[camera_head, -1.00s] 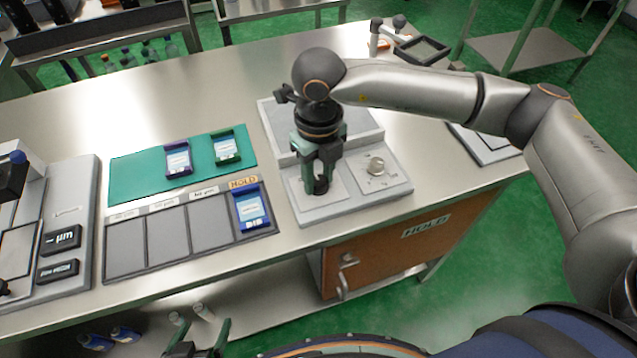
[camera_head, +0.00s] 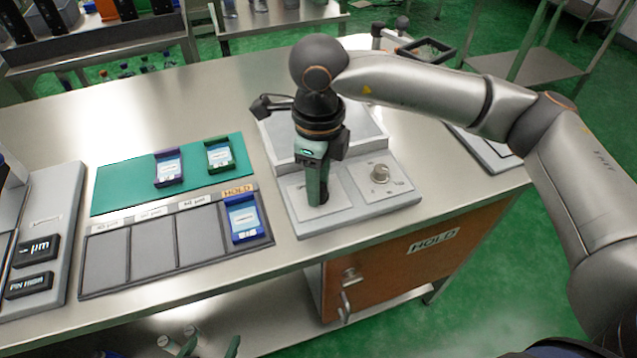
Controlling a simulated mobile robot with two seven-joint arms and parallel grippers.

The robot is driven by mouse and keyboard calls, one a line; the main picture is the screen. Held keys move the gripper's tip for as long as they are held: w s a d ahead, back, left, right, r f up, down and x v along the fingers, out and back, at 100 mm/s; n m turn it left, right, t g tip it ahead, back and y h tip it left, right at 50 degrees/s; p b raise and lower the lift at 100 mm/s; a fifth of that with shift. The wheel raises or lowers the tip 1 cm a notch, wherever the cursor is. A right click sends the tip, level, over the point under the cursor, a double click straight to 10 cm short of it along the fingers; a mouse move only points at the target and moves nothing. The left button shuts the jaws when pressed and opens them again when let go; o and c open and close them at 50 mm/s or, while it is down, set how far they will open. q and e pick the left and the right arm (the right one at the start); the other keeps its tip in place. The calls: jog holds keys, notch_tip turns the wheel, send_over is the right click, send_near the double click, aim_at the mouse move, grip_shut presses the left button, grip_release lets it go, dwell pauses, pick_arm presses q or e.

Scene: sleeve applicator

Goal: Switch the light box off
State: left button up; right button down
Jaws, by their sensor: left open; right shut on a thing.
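The grey box with a raised back panel (camera_head: 362,128), which I take to be the light box, stands near the front edge of the bench. Its front holds two plates, with a round silver knob (camera_head: 379,173) on the right one. My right gripper (camera_head: 318,200) points down onto the left plate (camera_head: 337,203). It is shut on a small dark knob there, which its fingers now hide. My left gripper (camera_head: 202,346) is at the bottom edge, below the bench front, open and partly cut off.
A green mat (camera_head: 125,188) with purple and green cassettes and a grey slotted tray (camera_head: 105,255) with a blue cassette lie to the left. A grey instrument (camera_head: 50,240) stands far left. An orange HOLD cabinet door (camera_head: 405,262) is below the bench.

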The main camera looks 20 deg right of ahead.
dwell(0.3)
jog(key=c, duration=0.9)
grip_release()
jog(key=o, duration=0.3)
jog(key=shift+o, duration=0.5)
jog(key=shift+r, duration=0.1)
notch_tip(320, 180, up, 12)
jog(key=shift+r+p, duration=0.2)
jog(key=shift+p, duration=0.1)
